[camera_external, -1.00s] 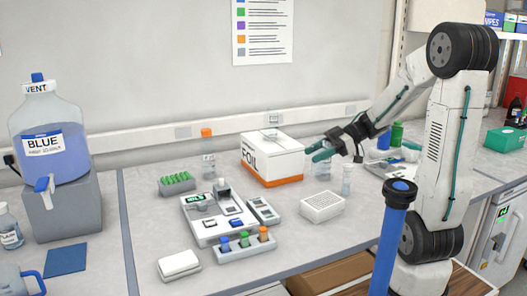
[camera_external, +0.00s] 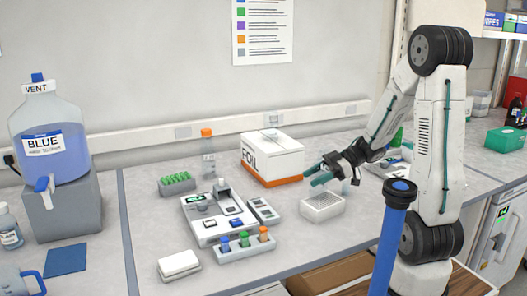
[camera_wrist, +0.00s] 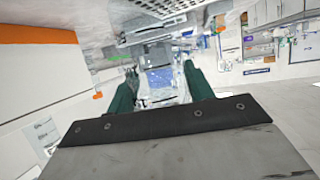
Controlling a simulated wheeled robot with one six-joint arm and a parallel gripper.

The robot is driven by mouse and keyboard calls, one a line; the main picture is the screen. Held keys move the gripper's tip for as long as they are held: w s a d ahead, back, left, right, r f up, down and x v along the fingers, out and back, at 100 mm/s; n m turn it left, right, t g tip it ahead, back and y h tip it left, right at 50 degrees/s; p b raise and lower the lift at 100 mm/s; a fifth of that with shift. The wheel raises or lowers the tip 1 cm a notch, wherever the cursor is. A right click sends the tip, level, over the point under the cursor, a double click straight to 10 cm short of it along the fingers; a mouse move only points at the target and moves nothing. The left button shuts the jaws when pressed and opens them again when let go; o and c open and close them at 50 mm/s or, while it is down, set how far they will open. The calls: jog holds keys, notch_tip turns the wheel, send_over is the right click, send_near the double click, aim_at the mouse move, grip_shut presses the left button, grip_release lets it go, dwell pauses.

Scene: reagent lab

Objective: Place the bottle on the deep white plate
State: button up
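My gripper (camera_external: 315,175) has its teal fingers pointing left, spread apart, in front of the foil box and above the back of a low white block with a dotted top (camera_external: 322,207), which looks like the deep white plate. In the wrist view my gripper (camera_wrist: 160,90) shows its two fingers apart, with a pale, partly blue shape between them; I cannot tell whether it is a bottle or background. A clear bottle with an orange cap (camera_external: 207,145) stands upright left of the foil box, away from my gripper. Any clear bottle behind my gripper is hidden.
The white foil box (camera_external: 273,158) stands close behind my gripper. A balance-like device (camera_external: 215,215), a green tube rack (camera_external: 177,183) and a rack with coloured caps (camera_external: 245,245) are left of the plate. A blue post (camera_external: 388,250) rises in front. Bare counter lies at front centre.

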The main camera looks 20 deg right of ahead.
jog(key=shift+o, duration=1.4)
